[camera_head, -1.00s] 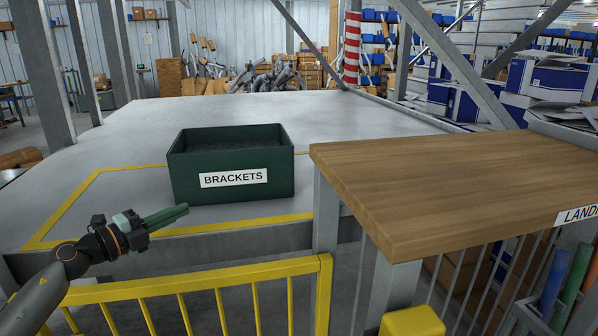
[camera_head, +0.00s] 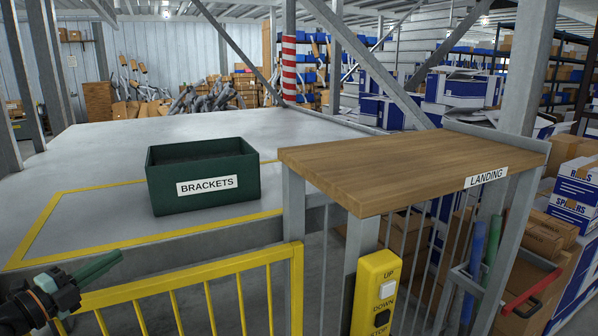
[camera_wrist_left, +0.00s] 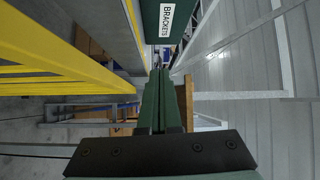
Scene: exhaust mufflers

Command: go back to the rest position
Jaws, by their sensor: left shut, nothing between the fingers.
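My left gripper (camera_head: 98,268) shows at the lower left of the head view, in front of the grey platform and beside the yellow railing. Its green fingers are together with nothing between them. In the left wrist view the closed fingers (camera_wrist_left: 160,95) point up the picture, towards the green bin. My right gripper is not in view.
The green BRACKETS bin (camera_head: 170,195) stands on the platform (camera_head: 100,150) inside yellow lines. The yellow railing (camera_head: 200,285) runs along the front. A wooden LANDING shelf (camera_head: 400,165) is at right, above a yellow UP/DOWN/STOP control box (camera_head: 375,290). Boxes (camera_head: 575,190) stand far right.

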